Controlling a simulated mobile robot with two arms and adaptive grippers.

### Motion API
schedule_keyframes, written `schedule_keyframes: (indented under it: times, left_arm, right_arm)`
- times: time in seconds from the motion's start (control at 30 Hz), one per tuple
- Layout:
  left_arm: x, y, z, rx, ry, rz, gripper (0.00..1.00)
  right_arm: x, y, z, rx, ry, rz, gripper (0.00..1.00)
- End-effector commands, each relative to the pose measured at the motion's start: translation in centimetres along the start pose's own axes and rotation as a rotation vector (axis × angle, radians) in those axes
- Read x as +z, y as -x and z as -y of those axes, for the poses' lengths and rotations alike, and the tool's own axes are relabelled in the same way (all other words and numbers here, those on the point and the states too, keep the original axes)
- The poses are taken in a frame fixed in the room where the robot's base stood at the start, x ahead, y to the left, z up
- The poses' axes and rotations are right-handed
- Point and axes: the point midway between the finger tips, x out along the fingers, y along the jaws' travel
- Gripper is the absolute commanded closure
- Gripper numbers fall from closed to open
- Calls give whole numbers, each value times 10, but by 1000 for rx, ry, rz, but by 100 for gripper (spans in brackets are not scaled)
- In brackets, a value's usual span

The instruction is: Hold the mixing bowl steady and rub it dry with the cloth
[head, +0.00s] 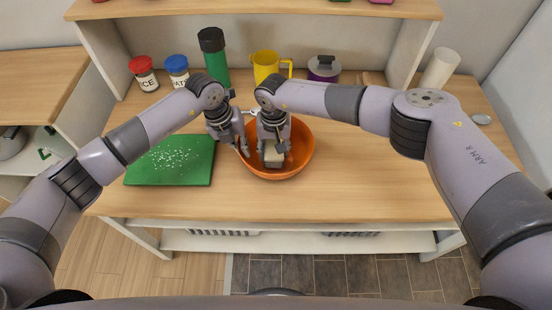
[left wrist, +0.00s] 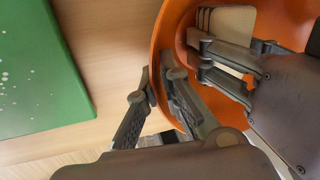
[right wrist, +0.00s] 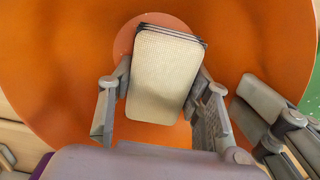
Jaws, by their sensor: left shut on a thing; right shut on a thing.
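The orange mixing bowl (head: 302,160) stands upright on the wooden counter. My left gripper (head: 244,150) is shut on the bowl's left rim, one finger inside and one outside, as the left wrist view (left wrist: 158,92) shows. My right gripper (head: 272,158) is inside the bowl, shut on the folded cream cloth (right wrist: 165,75). The cloth is over the bowl's floor in the right wrist view; I cannot tell whether it touches. It also shows in the left wrist view (left wrist: 232,24). Part of the bowl is hidden behind my grippers.
A green board (head: 170,172) with white specks lies left of the bowl. Behind stand two jars with red (head: 142,66) and blue (head: 177,64) lids, a green bottle (head: 215,62), a yellow jug (head: 266,64) and a purple pot (head: 323,70). The counter at right (head: 400,190) is clear.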

Motion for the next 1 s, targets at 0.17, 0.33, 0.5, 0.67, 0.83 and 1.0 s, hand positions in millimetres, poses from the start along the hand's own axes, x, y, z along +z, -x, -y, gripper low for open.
schedule_keyframes:
  times: [0.17, 0.33, 0.5, 0.67, 0.83, 1.0]
  left_arm:
    - [0, -1, 0, 0, 0, -1, 100]
    - [0, 0, 0, 0, 0, -1, 100]
    - [0, 0, -1, 2, 1, -1, 100]
    - [0, 0, -1, 2, 0, -1, 100]
    - [0, 0, 0, 1, 0, -1, 100]
    - [0, 0, 0, 1, 0, -1, 100]
  right_arm:
    - [0, 0, -19, 1, -1, -1, 81]
    - [0, -1, -28, 1, -1, -1, 81]
    - [-1, -1, -22, 3, -1, -1, 81]
    - [0, 0, -5, 1, 0, -1, 81]
    - [0, 0, 11, 0, 0, -1, 81]
    - [0, 0, 15, 0, -1, 0, 81]
